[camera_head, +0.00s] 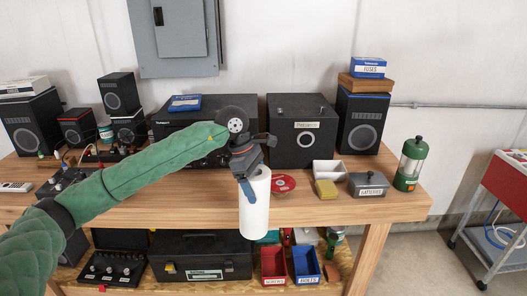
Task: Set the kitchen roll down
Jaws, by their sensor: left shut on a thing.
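The white kitchen roll (254,212) hangs upright in front of the wooden workbench (330,210) in the head view, and overlaps the bench's front edge in the picture. My left gripper (247,180) is shut on the kitchen roll near its top. The green-sleeved left arm reaches in from the left across the bench. I cannot tell whether the roll touches the bench edge. My right gripper is not in the view.
Black boxes and speakers line the back. The lower shelf holds a black case (200,257) and bins. Some bare wood shows at the front right.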

